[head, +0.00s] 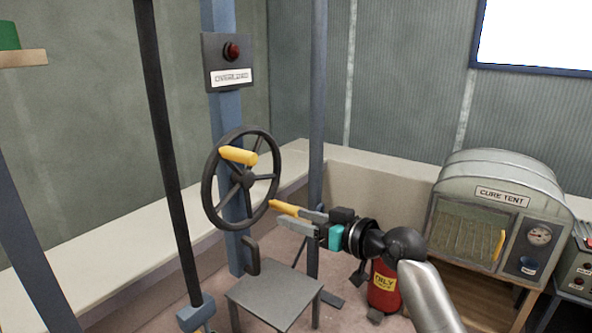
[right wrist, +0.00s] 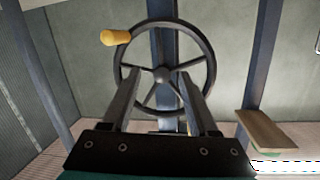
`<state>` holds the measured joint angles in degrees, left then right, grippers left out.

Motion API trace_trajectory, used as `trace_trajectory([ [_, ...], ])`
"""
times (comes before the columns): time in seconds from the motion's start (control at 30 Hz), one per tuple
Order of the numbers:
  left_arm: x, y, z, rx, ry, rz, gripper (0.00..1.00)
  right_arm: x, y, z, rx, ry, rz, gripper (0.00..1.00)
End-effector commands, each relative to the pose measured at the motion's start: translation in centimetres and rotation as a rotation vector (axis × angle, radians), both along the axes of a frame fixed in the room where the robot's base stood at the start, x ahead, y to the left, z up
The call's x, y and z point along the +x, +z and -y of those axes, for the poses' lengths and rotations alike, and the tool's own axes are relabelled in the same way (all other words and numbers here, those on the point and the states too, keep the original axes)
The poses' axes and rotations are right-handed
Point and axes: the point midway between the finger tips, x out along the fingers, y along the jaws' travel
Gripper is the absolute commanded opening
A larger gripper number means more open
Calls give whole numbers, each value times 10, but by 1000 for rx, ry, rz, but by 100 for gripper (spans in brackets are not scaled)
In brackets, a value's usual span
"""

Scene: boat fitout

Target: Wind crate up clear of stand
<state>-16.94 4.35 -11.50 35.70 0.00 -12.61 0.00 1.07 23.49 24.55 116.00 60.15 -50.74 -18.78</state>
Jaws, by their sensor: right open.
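A dark handwheel (head: 241,180) with several spokes is mounted on a blue post. Its yellow grip (head: 238,156) sits near the top of the rim, above the hub. My right gripper (head: 281,215) is open and empty, at the lower right of the wheel, its fingers pointing toward it. In the right wrist view the wheel (right wrist: 166,75) lies ahead between and beyond the open fingers, with its yellow grip (right wrist: 117,38) at upper left, apart from them. A small grey table (head: 274,292), possibly the stand, is below. I cannot make out the crate. My left gripper is out of view.
A label plate with a red button (head: 232,51) is on the post above the wheel. A dark pole (head: 165,140) slants down at the left. A red container (head: 383,288) stands under my right arm. A cure tent (head: 495,215) is at the right.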

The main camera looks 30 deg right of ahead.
Motion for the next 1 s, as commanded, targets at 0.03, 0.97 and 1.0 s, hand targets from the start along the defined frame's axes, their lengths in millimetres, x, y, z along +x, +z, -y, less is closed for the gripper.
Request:
trace_trajectory([
  [0.03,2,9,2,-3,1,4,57,-7,38,-6,-22,33,57,60],
  [0.97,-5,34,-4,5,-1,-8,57,9,127,-55,-102,148,213,60],
  [1.0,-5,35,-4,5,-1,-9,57,13,127,-57,-101,150,213,60],
])
